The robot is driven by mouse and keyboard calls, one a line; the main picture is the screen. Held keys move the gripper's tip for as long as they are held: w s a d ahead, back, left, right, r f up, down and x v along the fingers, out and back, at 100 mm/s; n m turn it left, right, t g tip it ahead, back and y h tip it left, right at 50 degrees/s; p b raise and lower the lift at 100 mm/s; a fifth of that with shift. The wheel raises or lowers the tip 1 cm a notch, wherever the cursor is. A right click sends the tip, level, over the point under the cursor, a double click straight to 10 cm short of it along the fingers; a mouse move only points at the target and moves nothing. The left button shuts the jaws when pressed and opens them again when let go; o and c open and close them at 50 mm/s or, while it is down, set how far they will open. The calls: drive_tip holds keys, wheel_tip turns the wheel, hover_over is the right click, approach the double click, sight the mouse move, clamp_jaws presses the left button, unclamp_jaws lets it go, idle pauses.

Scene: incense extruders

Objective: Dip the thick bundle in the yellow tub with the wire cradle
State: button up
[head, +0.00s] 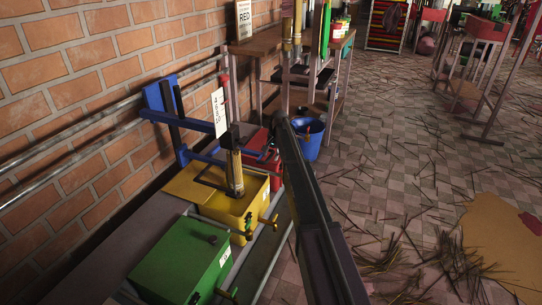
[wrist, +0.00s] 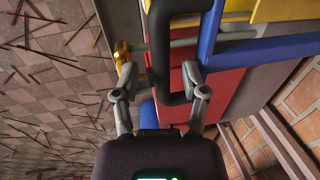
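The yellow tub (head: 245,207) stands along the brick wall, between a green tub and a red tub. A thick tan cylinder with dark bands (head: 236,172), which looks like the bundle, stands upright at the yellow tub. A dark bent frame (head: 211,181), perhaps the wire cradle, shows beside it; I cannot tell how they join. In the wrist view my gripper (wrist: 160,83) is open, its fingers apart on either side of a thick black bent bar (wrist: 159,50). No firm grip on the bar shows. My arm hides part of the head view.
The green tub (head: 180,262) is nearest. The red tub (head: 267,159) lies beyond the yellow one and also shows under my gripper (wrist: 225,95). A blue frame (head: 178,121) stands against the wall. A blue bucket (head: 310,139) and a workbench are behind. Sticks litter the floor.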

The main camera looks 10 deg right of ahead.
drive_tip(key=shift+r, duration=0.2)
drive_tip(key=s+r+p, duration=0.2)
drive_tip(key=r+p, duration=1.3)
drive_tip(key=s+d+r+p, duration=0.1)
drive_tip(key=s+r+p, duration=0.1)
drive_tip(key=r+p, duration=1.3)
drive_tip(key=shift+s+n, duration=0.3)
drive_tip(key=shift+s, duration=0.1)
idle(0.8)
idle(3.6)
